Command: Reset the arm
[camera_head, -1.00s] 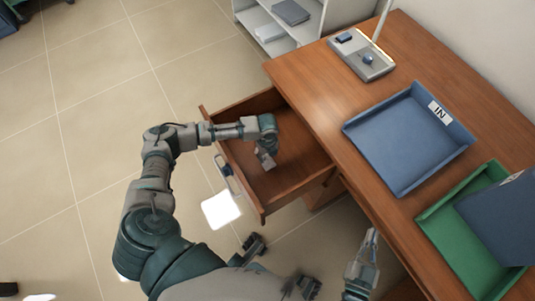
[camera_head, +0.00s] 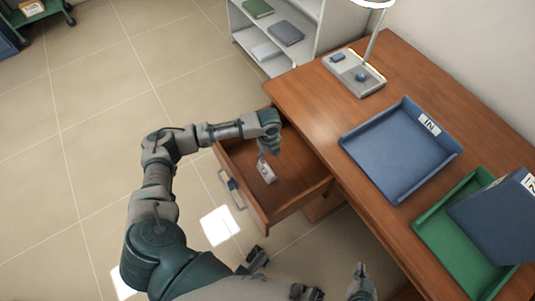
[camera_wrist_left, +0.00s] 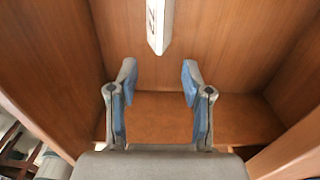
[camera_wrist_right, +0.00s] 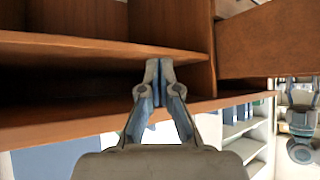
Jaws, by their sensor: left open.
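My left gripper (camera_head: 263,152) is over the open wooden drawer (camera_head: 290,200). Its two fingers are spread apart with nothing between them in the left wrist view (camera_wrist_left: 160,82). A small white object with dark marking (camera_head: 266,172) lies in the drawer, just below the gripper. It also shows in the left wrist view (camera_wrist_left: 160,25), beyond the fingertips and apart from them. My right gripper (camera_head: 362,270) is low beside the desk's front edge. In the right wrist view (camera_wrist_right: 160,65) its fingertips are together with nothing seen between them, near a wooden edge.
The desk (camera_head: 310,100) holds a lamp (camera_head: 357,75), a blue tray (camera_head: 400,150) and a green tray (camera_head: 450,240) with a dark blue box-like item (camera_head: 495,220). A white shelf (camera_head: 245,45) stands behind.

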